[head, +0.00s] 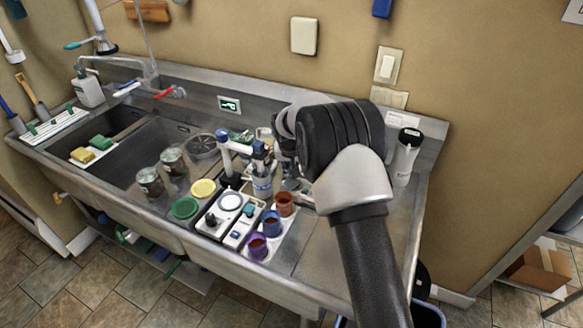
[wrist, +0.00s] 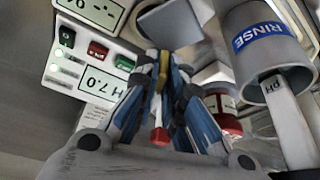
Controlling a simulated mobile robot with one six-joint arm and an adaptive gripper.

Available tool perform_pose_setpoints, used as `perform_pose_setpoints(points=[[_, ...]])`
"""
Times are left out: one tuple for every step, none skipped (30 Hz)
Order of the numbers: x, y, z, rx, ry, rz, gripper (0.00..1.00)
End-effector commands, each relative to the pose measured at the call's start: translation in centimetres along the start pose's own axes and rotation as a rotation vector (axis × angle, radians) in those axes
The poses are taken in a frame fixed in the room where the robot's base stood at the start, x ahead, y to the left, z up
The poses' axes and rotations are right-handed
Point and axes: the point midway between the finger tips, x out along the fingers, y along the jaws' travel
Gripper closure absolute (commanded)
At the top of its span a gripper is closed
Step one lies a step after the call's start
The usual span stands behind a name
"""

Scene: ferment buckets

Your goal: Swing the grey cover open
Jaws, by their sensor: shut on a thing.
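A flat grey plate, which looks like the grey cover (wrist: 176,24), shows at the top middle of the wrist view, just beyond my fingertips. My gripper (wrist: 162,72) has its blue-grey fingers closed together on a narrow yellow piece (wrist: 163,66). Whether the yellow piece is joined to the grey plate I cannot tell. A small red tip (wrist: 159,136) shows between the fingers lower down. In the head view my arm's wrist hides most of my gripper and the area under it, so the cover cannot be made out there.
A cup marked RINSE (wrist: 265,55) and a white strip marked pH (wrist: 290,125) stand close on the right. A box marked 7.0 (wrist: 85,75) is on the left. Coloured cups (head: 271,223), jars (head: 149,181) and a white bottle (head: 405,160) crowd the steel sink counter.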

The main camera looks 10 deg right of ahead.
Motion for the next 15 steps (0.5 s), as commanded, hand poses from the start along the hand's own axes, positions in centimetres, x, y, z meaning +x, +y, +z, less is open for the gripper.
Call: perform_pose_setpoints(points=[[0.24, -0.12, 0.07, 0.033, 0.001, 0.014, 1.00], [0.26, -0.11, 0.09, 0.056, 0.001, 0.024, 1.00], [0.29, -0.08, 0.10, 0.086, 0.001, 0.036, 1.00], [0.30, -0.07, 0.10, 0.108, 0.000, 0.045, 1.00], [0.29, -0.05, 0.10, 0.127, 0.000, 0.054, 1.00], [0.28, -0.08, 0.07, 0.154, 0.001, 0.063, 1.00], [0.28, -0.08, 0.09, 0.172, 0.000, 0.072, 1.00], [0.28, -0.07, 0.10, 0.190, 0.000, 0.079, 1.00], [0.27, -0.08, 0.10, 0.212, 0.000, 0.088, 1.00], [0.26, -0.07, 0.10, 0.229, 0.000, 0.094, 1.00], [0.24, -0.06, 0.08, 0.243, 0.000, 0.100, 1.00], [0.24, -0.04, 0.07, 0.260, 0.000, 0.107, 1.00], [0.23, -0.02, 0.09, 0.273, -0.001, 0.113, 1.00], [0.23, 0.00, 0.10, 0.283, -0.001, 0.118, 1.00], [0.22, 0.00, 0.09, 0.297, -0.001, 0.122, 1.00]])
